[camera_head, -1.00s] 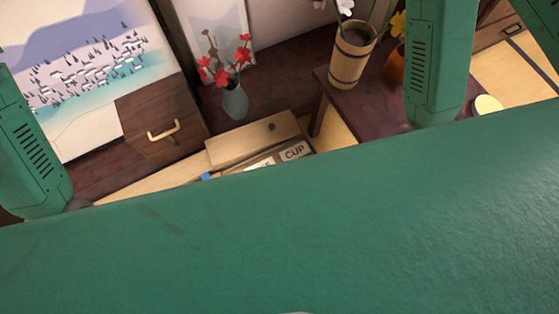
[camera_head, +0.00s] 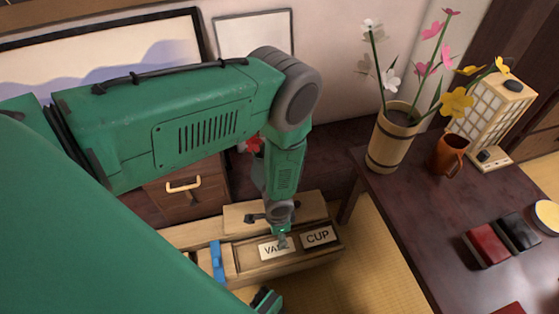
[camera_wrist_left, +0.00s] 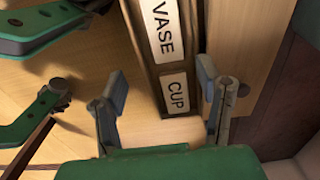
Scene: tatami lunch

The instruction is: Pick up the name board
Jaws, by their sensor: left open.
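Two white name boards with black letters lie in a narrow wooden tray (camera_head: 300,262): a VASE board (camera_head: 270,249) and a CUP board (camera_head: 318,236). My left gripper (camera_head: 281,240) points down over the tray and partly covers the VASE board in the head view. In the left wrist view my left gripper (camera_wrist_left: 162,97) is open and empty. The CUP board (camera_wrist_left: 175,93) shows between its fingers, with the VASE board (camera_wrist_left: 163,30) beyond. My right gripper (camera_wrist_left: 70,50) shows at the left edge there, its green fingers apart; a small part shows low in the head view.
A blue object (camera_head: 217,260) sits at the tray's left part. A dark table (camera_head: 400,195) on the right bears a wooden flower bucket (camera_head: 392,143), an orange mug (camera_head: 449,153), a lantern (camera_head: 490,120) and red and black boxes. A drawer cabinet (camera_head: 190,203) stands behind.

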